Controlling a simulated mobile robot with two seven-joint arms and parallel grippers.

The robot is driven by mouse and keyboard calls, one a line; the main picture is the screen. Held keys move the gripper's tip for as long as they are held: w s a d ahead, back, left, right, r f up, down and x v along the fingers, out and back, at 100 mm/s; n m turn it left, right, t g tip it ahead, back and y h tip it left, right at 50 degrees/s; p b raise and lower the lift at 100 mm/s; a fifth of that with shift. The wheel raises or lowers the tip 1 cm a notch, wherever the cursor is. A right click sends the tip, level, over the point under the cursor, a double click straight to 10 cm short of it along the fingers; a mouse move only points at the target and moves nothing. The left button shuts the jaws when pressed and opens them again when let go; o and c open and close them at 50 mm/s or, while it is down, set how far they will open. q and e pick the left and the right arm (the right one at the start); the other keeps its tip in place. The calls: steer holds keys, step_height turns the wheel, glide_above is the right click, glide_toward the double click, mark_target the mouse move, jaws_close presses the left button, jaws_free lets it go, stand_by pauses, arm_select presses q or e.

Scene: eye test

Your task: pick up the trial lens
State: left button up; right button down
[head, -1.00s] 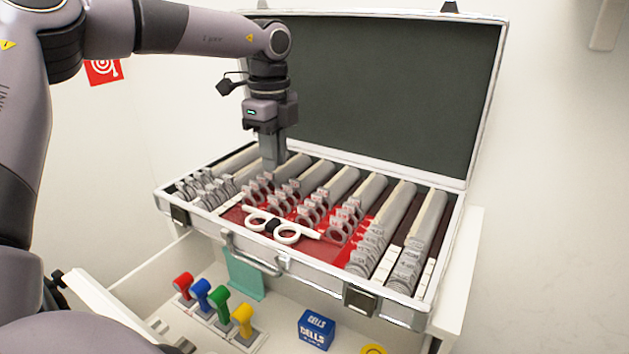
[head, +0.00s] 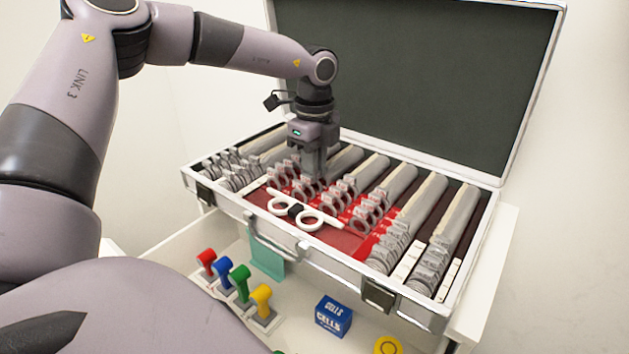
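An open silver case holds rows of round trial lenses with grey rims and small tabs, standing upright in slots. Rows of lenses show in the middle (head: 338,198), at the right (head: 388,248) and at the left (head: 238,178). Which one is the trial lens of the task I cannot tell. My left gripper (head: 313,172) points down over the middle rows, its fingertips close to the lenses there. The fingers overlap from this angle, so their gap and any contact are hidden. No lens is visibly lifted. My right gripper is not in view.
A white trial frame (head: 325,223) lies on the case's red lining in front of the lenses. The raised lid (head: 410,80) stands behind. Below, an open white drawer holds coloured-handled tools (head: 240,282), a blue CELLS box (head: 333,316) and a yellow disc (head: 388,345).

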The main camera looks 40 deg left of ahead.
arm_select(q)
jaws_close()
steer(key=shift+r, duration=0.15)
